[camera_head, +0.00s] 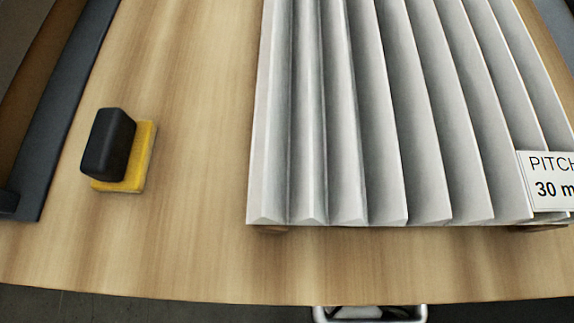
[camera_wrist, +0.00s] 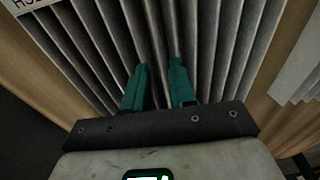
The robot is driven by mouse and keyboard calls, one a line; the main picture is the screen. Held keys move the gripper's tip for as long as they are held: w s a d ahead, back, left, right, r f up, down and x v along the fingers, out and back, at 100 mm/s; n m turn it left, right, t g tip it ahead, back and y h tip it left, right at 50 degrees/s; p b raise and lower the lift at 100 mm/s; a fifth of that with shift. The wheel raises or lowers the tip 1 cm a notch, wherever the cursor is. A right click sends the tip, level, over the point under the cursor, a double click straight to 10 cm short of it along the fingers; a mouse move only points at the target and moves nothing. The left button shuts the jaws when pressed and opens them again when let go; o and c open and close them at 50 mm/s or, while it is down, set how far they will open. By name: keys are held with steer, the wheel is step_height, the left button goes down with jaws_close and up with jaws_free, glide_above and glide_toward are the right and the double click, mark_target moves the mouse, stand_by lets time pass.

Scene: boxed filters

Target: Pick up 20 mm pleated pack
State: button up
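In the head view a light grey pleated pack (camera_head: 385,120) lies on the wooden table, raised on small brown supports. Its label (camera_head: 552,180) reads "PITCH 30 m", cut off by the picture edge. In the wrist view my gripper (camera_wrist: 159,66) has two teal fingers, apart with a gap between them. They point at a grey pleated pack (camera_wrist: 215,50) whose pleats run away from me. I cannot tell whether the fingertips touch the pleats or straddle one. A label (camera_wrist: 30,4) at its upper left is cut off, so I cannot read which pitch this pack is.
A yellow block with a black top (camera_head: 112,145) stands on the bare left part of the wooden table (camera_head: 190,240). A dark-edged frame (camera_head: 60,110) lies further left. In the wrist view another pale pleated piece (camera_wrist: 298,75) shows at the right, with wood between.

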steer(key=shift+w+f+b, duration=0.2)
steer(key=shift+f+b, duration=0.15)
steer(key=shift+f, duration=1.2)
jaws_close()
